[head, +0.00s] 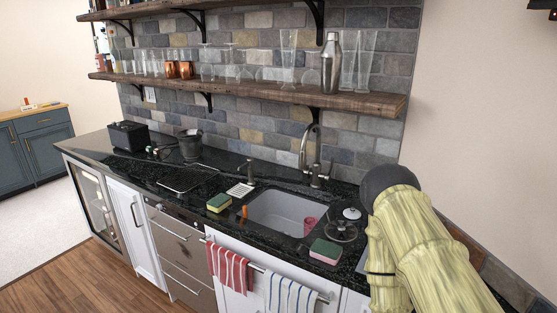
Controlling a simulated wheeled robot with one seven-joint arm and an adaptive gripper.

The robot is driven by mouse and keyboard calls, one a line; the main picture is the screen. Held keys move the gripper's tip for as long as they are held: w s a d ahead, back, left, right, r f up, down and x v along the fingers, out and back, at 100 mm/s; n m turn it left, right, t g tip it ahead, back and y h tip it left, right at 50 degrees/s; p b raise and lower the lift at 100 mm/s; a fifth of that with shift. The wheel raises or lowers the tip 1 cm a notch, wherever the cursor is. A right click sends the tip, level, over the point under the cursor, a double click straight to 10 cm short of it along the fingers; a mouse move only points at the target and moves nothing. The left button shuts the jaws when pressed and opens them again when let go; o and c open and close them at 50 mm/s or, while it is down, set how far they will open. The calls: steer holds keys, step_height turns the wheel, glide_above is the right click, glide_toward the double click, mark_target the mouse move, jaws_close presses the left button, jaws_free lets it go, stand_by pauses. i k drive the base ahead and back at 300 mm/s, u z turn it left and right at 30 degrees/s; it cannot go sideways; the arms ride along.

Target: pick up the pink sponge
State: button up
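The pink sponge (325,256) lies on the black counter at the front right of the sink. Its top is green and its side is pink. My arm comes in from the right side of the picture, to the right of the sponge. My gripper is not in view. Nothing is seen touching the sponge.
The sink (280,207) holds a pink cup (309,224). A glass lid (341,231) lies just behind the sponge. A yellow-green sponge (219,204) lies left of the sink. A faucet (312,160) rises behind. Striped towels (229,268) hang in front. A glass-laden shelf (255,90) is above.

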mark_target(325, 252)
steer(key=u, duration=1.65)
steer(key=i, duration=1.8)
steer(key=z, duration=2.4)
steer(key=k, duration=0.2)
steer(key=z, duration=0.55)
steer(key=i, duration=0.35)
steer(key=u, duration=0.1)
